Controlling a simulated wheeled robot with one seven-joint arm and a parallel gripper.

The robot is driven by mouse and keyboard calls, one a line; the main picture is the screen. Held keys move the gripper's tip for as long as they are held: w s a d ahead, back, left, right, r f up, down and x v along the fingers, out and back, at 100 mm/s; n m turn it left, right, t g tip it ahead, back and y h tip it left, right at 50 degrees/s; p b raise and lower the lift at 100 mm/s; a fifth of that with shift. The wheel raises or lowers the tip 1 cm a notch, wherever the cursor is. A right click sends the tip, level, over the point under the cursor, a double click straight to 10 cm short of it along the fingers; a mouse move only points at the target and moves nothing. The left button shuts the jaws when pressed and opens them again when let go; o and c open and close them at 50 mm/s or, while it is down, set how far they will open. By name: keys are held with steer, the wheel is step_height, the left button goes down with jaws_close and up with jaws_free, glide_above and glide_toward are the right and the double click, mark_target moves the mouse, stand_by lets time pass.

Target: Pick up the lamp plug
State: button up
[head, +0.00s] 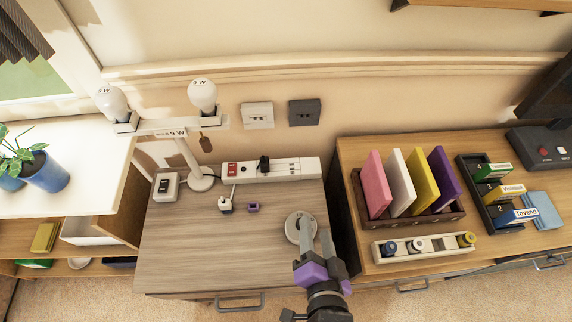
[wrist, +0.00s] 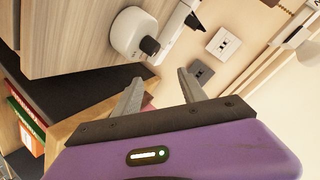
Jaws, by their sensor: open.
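A small white plug (head: 226,205) with a thin cord lies on the wooden cabinet top (head: 190,255), in front of the white power strip (head: 290,170); it looks like the lamp plug, though I cannot be sure. A black plug (head: 264,164) sits in the strip. The two-bulb lamp (head: 190,160) stands behind, at the strip's left end. My gripper (head: 315,244) is open and empty at the cabinet's right side, to the right of the white plug and apart from it. In the wrist view its fingers (wrist: 160,82) are spread with nothing between them.
A round white device (head: 293,231) with a dark knob (wrist: 149,46) is beside my fingers. A small purple item (head: 253,208) lies right of the white plug. Wall sockets, white (head: 257,115) and dark (head: 304,112), are behind. The cabinet's front left is clear.

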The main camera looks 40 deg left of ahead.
steer(key=w+a+n+g+y+b, duration=0.2)
steer(key=w+a+g, duration=0.1)
steer(key=a, duration=0.8)
steer(key=n+g+h+b, duration=0.5)
steer(key=n+h, duration=0.2)
steer(key=h, duration=0.1)
glide_toward(264, 161)
steer(key=shift+b+x, duration=0.8)
steer(key=shift+x, duration=3.55)
steer(key=shift+d, duration=0.1)
jaws_close()
